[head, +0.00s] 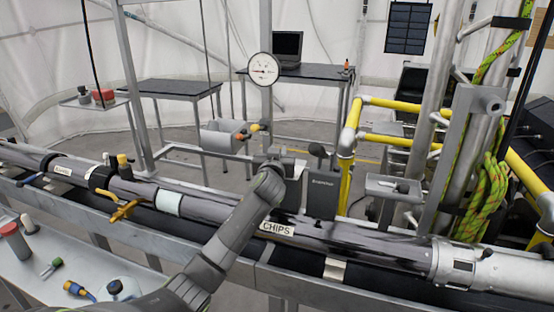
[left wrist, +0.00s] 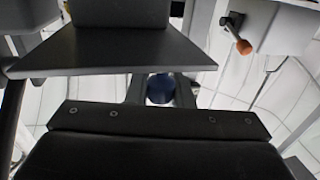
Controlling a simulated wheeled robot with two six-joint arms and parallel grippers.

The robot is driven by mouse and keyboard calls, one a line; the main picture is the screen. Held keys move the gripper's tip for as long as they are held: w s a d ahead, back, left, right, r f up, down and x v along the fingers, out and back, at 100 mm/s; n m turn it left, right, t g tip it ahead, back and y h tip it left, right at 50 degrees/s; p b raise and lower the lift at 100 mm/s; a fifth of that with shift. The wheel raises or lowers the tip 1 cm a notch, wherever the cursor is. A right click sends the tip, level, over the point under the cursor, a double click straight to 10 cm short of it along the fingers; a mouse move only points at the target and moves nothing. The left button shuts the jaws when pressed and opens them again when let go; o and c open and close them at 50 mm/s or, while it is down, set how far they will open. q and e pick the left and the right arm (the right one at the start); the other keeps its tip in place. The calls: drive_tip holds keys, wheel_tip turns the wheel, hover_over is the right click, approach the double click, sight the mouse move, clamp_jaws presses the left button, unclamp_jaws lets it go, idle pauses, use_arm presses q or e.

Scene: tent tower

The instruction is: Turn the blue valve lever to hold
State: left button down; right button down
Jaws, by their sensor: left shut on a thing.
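My left arm reaches up from the bottom of the head view. Its gripper (head: 276,160) is at the frame below the round gauge, beside a grey upright box. In the left wrist view the two fingers (left wrist: 160,92) stand close on either side of a dark blue rounded piece (left wrist: 160,88), apparently the blue valve lever's handle, and are shut on it. In the head view my gripper and wrist hide this lever. Its angle and the hold mark cannot be read. My right gripper is not in view.
A white gauge (head: 263,69) stands above the gripper. An orange-tipped lever (left wrist: 243,46) is near, at upper right in the wrist view. The grey box (head: 322,192) stands just right of my wrist. A long dark pipe (head: 340,240) marked CHIPS runs below. Yellow railings (head: 346,140) are further right.

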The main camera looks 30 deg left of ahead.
use_arm(q)
drive_tip(key=n+g+y+b, duration=0.1)
drive_tip(key=y+b, duration=0.1)
drive_tip(key=d+n+g+y+b, duration=0.1)
drive_tip(key=n+g+y+b, duration=0.2)
drive_tip(key=y+b, duration=0.1)
drive_tip(key=shift+s+d+f+n+g+b, duration=0.25)
drive_tip(key=shift+s+d+n+g+b, duration=0.05)
drive_tip(key=shift+s+d+n, duration=0.1)
drive_tip(key=shift+d+r+n+g+y+b, duration=0.1)
drive_tip(key=shift+d+n+g+y+b, duration=0.05)
drive_tip(key=shift+n+g+y+b, duration=0.35)
drive_tip(key=shift+d+r+n+g+y+b, duration=0.1)
drive_tip(key=shift+n+g+y+b, duration=0.15)
drive_tip(key=shift+g+b, duration=0.3)
drive_tip(key=c, duration=1.3)
unclamp_jaws()
